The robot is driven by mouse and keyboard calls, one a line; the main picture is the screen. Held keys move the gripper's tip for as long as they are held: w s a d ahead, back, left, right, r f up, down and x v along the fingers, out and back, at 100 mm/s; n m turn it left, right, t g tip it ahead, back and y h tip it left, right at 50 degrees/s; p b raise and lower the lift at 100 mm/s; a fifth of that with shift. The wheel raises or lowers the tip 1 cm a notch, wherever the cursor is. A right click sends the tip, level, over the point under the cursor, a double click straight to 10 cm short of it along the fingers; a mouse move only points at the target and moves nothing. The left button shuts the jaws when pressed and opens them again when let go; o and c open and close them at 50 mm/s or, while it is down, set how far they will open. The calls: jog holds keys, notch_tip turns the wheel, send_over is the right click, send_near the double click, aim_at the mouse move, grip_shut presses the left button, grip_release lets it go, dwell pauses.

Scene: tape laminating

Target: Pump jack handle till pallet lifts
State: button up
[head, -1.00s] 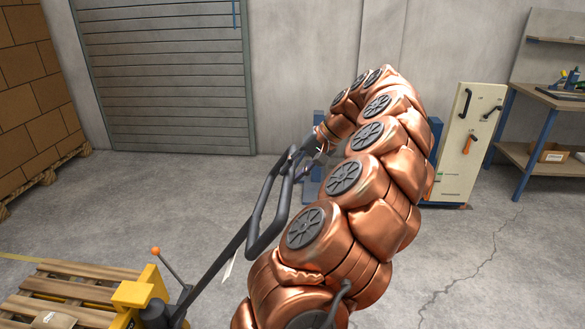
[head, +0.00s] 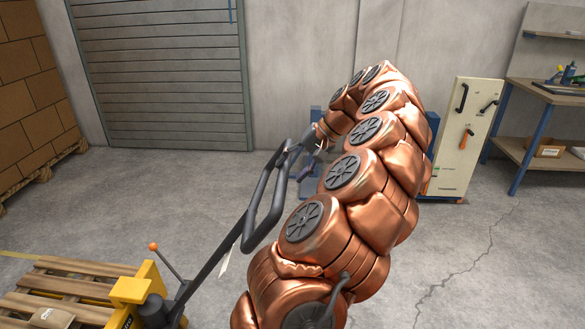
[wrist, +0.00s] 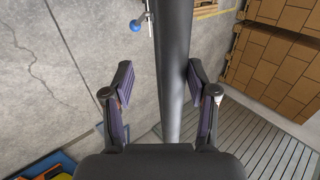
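The yellow pallet jack (head: 132,291) stands at the lower left of the head view. Its dark handle shaft (head: 209,268) slants up to a grey loop grip (head: 265,197). My gripper (head: 303,151) is at the upper end of the loop, small and partly hidden by my copper arm. In the wrist view my gripper (wrist: 158,78) is open. A grey bar of the handle (wrist: 172,62) runs between its fingers, close to the right finger and with a gap to the left one. The wooden pallet (head: 55,287) sits by the jack; its height off the floor is unclear.
An orange-tipped lever (head: 168,260) rises from the jack. Stacked cartons (head: 33,105) stand at the left, before a grey shutter (head: 160,75). A cream cabinet (head: 463,140) and a workbench (head: 545,110) are at the right. The floor at the right front is clear.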

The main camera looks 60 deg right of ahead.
jog(key=shift+s+d+r, duration=0.1)
jog(key=v, duration=0.7)
dwell(0.4)
jog(key=shift+r, duration=0.1)
dwell(0.4)
